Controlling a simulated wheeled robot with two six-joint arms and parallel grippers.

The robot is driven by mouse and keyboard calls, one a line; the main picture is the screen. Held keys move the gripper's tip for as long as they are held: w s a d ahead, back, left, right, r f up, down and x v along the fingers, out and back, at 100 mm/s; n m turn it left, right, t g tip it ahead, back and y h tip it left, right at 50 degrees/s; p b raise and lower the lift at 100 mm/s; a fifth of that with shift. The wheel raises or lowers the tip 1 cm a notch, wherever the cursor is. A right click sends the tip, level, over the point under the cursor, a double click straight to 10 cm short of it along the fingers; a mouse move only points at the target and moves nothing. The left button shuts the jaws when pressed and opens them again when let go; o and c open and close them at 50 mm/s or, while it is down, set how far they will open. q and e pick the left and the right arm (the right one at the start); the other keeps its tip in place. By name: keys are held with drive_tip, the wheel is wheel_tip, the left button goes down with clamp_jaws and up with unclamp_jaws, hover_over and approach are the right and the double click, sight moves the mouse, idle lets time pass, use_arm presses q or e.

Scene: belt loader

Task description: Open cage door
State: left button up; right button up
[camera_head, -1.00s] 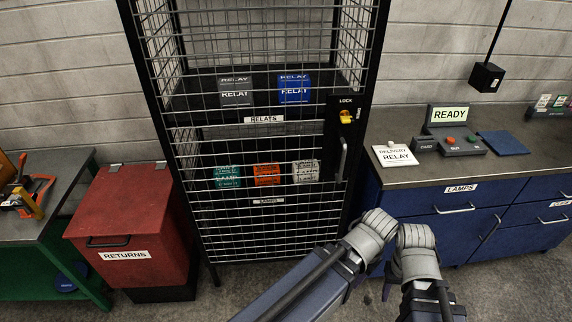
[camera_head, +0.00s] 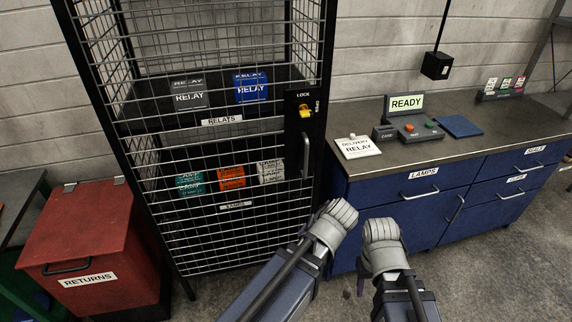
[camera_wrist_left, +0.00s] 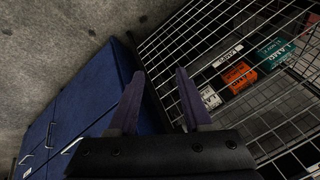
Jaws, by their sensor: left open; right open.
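The cage door (camera_head: 215,222) is a wire-mesh front in a black frame, and it looks shut. On its right side a black lock plate carries a yellow knob (camera_head: 306,111), marked LOCK above and OPEN at the side. A vertical grey handle (camera_head: 306,155) sits below the knob. My left arm's grey wrist is below the handle, apart from it. My left gripper (camera_wrist_left: 160,73) shows in the left wrist view, open and empty, with mesh behind it. My right gripper (camera_head: 383,243) is in front of the blue cabinet, its fingertips hidden in the head view.
Inside the cage are relay boxes (camera_head: 251,88) on the upper shelf and lamp boxes (camera_head: 231,177) below. A red returns bin (camera_head: 82,240) stands left of the cage. A blue drawer cabinet (camera_head: 430,205) stands close on the right. Bare floor shows at the lower right.

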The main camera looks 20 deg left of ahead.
use_arm(q)
drive_tip(key=w+a+n+t+y+b, duration=0.2)
drive_tip(key=w+a, duration=0.2)
drive_tip(key=w, duration=0.2)
drive_tip(key=n+t+b, duration=0.2)
drive_tip(key=t+b, duration=0.5)
drive_tip(key=t, duration=0.4)
approach(307, 152)
drive_tip(key=w, duration=0.3)
drive_tip(key=shift+y, duration=0.4)
drive_tip(key=shift+a+x, duration=0.2)
drive_tip(key=shift+x, duration=1.85)
drive_tip(key=shift+a+x, duration=0.15)
drive_tip(key=shift+x, duration=1.9)
drive_tip(key=shift+s+f, duration=0.15)
drive_tip(key=shift+s, duration=0.05)
use_arm(e)
wheel_tip(307, 152, down, 11)
drive_tip(key=shift+d+r, duration=0.15)
drive_tip(key=shift+d, duration=0.2)
use_arm(q)
clamp_jaws()
